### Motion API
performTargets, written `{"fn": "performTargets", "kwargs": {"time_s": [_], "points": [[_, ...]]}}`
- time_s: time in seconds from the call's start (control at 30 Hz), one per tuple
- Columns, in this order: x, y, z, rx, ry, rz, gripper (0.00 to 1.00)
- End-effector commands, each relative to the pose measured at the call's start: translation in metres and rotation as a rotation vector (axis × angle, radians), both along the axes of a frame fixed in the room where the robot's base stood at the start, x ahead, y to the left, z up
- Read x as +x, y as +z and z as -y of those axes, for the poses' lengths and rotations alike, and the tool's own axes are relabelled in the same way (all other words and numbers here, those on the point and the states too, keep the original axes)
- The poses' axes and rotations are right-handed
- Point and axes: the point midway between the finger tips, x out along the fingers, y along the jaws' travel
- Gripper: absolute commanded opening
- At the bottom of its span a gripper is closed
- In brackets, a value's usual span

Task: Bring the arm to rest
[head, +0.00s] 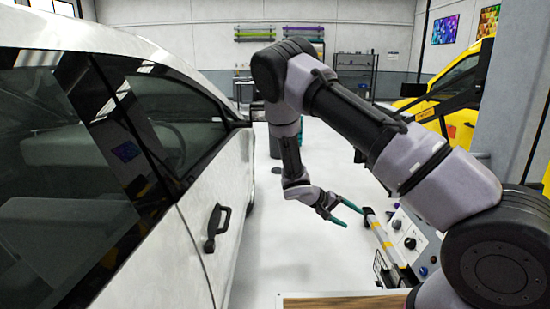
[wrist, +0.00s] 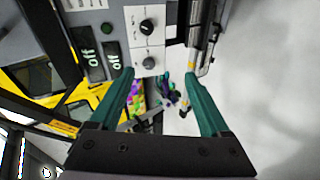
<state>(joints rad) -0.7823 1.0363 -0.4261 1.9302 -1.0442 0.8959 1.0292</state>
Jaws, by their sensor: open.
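My arm reaches forward and bends down in the head view. My gripper (head: 349,214) hangs over the aisle at the lower middle, to the right of the white car. Its two teal fingers are spread apart. In the wrist view my gripper (wrist: 160,85) shows both teal fingers wide apart with nothing held between them.
The white car (head: 225,160) fills the left side, with a dark door handle (head: 216,226). A control panel (head: 406,240) with knobs stands close right of my gripper; it also shows in the wrist view (wrist: 150,40). A yellow vehicle (head: 460,110) is behind. The pale floor (head: 270,250) between is clear.

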Motion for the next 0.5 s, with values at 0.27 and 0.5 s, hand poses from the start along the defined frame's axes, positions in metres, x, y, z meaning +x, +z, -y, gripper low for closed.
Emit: {"fn": "performTargets", "kwargs": {"time_s": [0.27,0.5], "points": [[-0.023,0.097,0.003,0.301,-0.183,0.011,0.80],[-0.053,0.184,0.007,0.569,-0.265,0.052,0.80]]}}
